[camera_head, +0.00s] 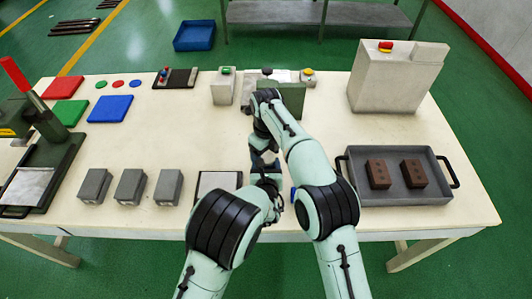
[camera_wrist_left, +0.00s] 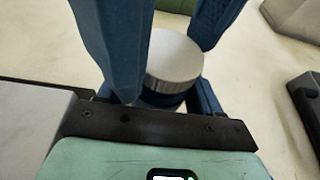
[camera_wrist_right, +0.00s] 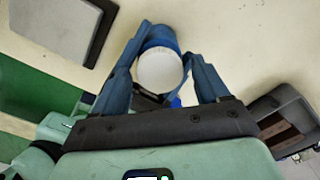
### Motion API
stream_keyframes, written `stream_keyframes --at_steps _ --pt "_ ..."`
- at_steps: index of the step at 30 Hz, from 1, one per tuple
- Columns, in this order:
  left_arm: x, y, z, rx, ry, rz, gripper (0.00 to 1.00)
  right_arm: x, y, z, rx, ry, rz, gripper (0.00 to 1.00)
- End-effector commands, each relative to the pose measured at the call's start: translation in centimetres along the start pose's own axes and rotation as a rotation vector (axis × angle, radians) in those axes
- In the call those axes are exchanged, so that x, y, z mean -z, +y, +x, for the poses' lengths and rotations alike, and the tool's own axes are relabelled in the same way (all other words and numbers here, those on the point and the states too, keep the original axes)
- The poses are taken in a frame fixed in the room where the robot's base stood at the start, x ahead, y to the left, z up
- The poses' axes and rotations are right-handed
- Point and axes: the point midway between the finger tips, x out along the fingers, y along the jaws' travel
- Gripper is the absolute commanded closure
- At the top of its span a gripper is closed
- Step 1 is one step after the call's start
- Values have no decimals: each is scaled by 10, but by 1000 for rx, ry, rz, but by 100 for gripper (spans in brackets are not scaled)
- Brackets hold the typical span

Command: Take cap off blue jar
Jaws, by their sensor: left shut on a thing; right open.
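The blue jar (camera_wrist_left: 160,99) has a round, pale grey-white cap (camera_wrist_left: 173,62) sitting on its top, seen in the left wrist view. The cap also shows in the right wrist view (camera_wrist_right: 160,71). My left gripper (camera_wrist_left: 158,103) is shut on the jar's body, below the cap. My right gripper (camera_wrist_right: 164,58) is open, its blue fingers on either side of the cap with gaps beside it. In the head view my arms hide most of the jar; I cannot tell there whether a small blue patch is jar or finger.
A grey tray (camera_head: 434,196) with two brown blocks (camera_head: 413,173) stands to the right. Several grey blocks (camera_head: 130,186) stand at the left front. A large grey box (camera_head: 385,85) and button boxes (camera_head: 222,87) stand behind. The middle left of the table (camera_head: 190,135) is clear.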

Motion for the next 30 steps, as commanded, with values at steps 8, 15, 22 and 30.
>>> stream_keyframes --at_steps 8,15,22,30 --pt "-1 0 0 0 -2 -1 100 0 0 0 0 1 0 65" --pt "-1 0 0 0 -2 -1 100 0 0 0 0 1 -3 84" --pt "-1 0 0 0 -2 -1 100 0 0 0 -1 1 -271 84" --pt "-1 0 0 0 -2 0 100 0 0 -1 -2 0 -900 84"
